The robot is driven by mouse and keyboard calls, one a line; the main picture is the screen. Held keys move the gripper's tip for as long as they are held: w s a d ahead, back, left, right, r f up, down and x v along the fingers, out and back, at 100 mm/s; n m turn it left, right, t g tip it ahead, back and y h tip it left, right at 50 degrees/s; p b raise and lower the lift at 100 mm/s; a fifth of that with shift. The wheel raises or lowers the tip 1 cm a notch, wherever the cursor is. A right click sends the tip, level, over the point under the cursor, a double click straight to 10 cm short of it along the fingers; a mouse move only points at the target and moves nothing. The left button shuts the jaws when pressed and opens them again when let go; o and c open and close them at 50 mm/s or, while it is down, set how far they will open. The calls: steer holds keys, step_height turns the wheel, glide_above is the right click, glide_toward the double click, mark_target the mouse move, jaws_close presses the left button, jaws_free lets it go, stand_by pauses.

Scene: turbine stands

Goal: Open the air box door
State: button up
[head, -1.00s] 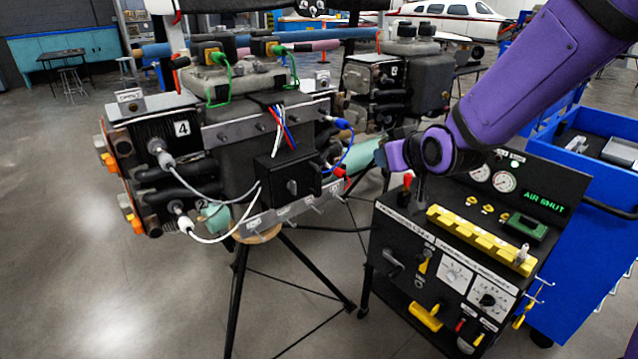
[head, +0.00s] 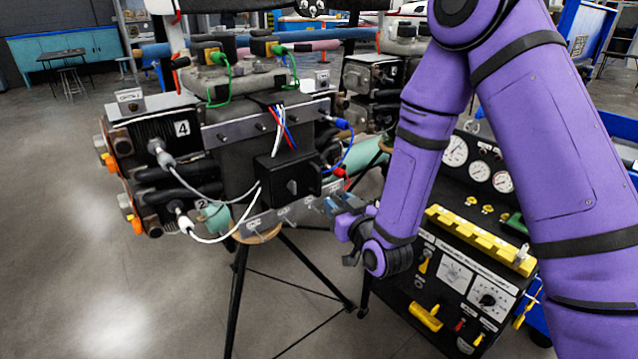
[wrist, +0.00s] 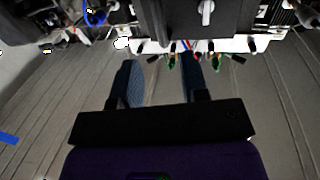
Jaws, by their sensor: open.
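The engine on the stand (head: 235,150) stands left of centre in the head view, with a "4" plate on its left side. A black box with a grey knob (head: 292,188) is mounted on its front. The black box also shows in the wrist view (wrist: 190,22), upside down. I cannot tell which part is the air box door. My gripper (head: 335,207) is open and empty, just right of the strip, fingers pointing towards it.
A black control cart (head: 445,275) with gauges, a yellow rail and switches stands at right, partly behind my arm. The stand's black tripod legs (head: 238,300) spread below the engine. Grey and white cables loop in front of the engine. The floor (head: 100,270) at left is clear.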

mark_target(320, 184)
steer(key=x, duration=1)
steer(key=shift+w, duration=0.25)
steer(key=shift+a, duration=0.1)
jaws_close()
